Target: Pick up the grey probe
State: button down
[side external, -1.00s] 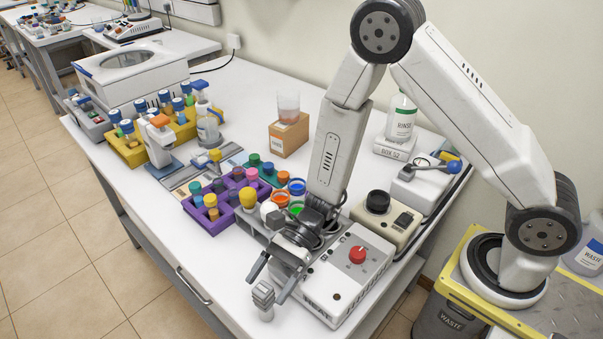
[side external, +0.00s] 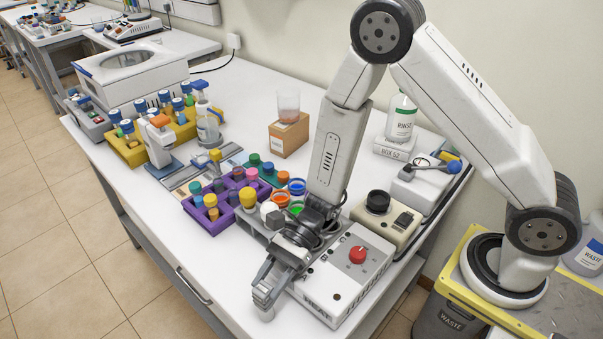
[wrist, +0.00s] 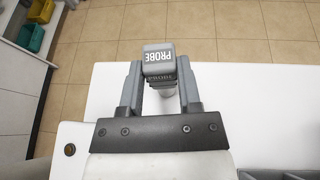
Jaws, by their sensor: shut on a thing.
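The grey probe (side external: 263,296) is near the front edge of the white bench, in front of the heater box. In the wrist view the probe (wrist: 159,61) shows its square grey top, lettered PROBE, between the fingers. My gripper (side external: 267,285) is low at the front of the bench with its fingers closed on the probe's head. In the wrist view my gripper (wrist: 160,85) has a finger on each side of the probe. The probe's lower part is mostly hidden below its head, so I cannot tell whether it touches the bench.
The white heater box (side external: 330,295) with a red knob (side external: 357,254) stands close to the right of my gripper. A purple rack (side external: 205,222) with capped vials is behind and to the left. The bench's front edge is close by. Bare bench (wrist: 255,105) shows in the wrist view.

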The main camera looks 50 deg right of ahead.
jog(key=shift+r, duration=0.1)
notch_tip(320, 180, up, 10)
dwell(0.9)
jog(key=shift+w, duration=0.1)
dwell(0.9)
